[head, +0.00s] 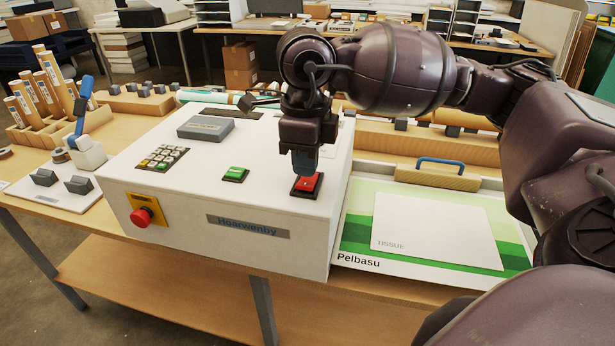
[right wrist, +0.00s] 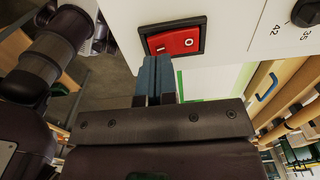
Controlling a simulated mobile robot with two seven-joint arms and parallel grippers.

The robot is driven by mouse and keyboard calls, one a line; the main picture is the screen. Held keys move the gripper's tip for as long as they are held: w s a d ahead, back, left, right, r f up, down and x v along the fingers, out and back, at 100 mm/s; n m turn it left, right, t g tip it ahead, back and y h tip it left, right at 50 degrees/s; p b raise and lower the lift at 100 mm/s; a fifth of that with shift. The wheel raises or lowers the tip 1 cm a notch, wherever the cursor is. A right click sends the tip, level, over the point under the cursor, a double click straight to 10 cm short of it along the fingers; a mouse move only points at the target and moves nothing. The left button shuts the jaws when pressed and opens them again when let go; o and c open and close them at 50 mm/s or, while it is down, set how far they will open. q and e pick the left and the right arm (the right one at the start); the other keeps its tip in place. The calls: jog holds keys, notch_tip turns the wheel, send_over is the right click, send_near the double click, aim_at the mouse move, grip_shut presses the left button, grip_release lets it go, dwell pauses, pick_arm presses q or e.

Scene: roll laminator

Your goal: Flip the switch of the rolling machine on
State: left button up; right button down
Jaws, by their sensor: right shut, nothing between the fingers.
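The rolling machine (head: 225,205) is a white box on the wooden table. Its red rocker switch (head: 309,186), in a black frame, sits at the right front of the sloped top. In the right wrist view the switch (right wrist: 175,41) shows marks I and O; I cannot tell which side is pressed in. My right gripper (head: 304,164) points down just over the switch and hides part of it. Its blue fingertips (right wrist: 156,70) are shut with nothing between them, close by the I end; contact is not clear. My left gripper is not in view.
A green button (head: 235,173), a keypad (head: 162,157) and a red emergency knob (head: 141,217) are on the machine. A printed green sheet (head: 435,230) lies to the right. A wooden block with a blue handle (head: 440,172) stands behind it.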

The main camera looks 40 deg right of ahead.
aim_at(305, 184)
jog(key=shift+f+b, duration=0.4)
jog(key=shift+f, duration=0.2)
dwell(0.3)
jog(key=shift+f, duration=0.3)
jog(key=shift+f+b, duration=0.15)
jog(key=shift+b, duration=0.2)
jog(key=shift+f, duration=0.2)
dwell(0.4)
jog(key=shift+r, duration=0.5)
jog(key=shift+r+p, duration=0.6)
jog(key=shift+r, duration=0.5)
jog(key=shift+r+p, duration=0.95)
jog(key=shift+r, duration=1)
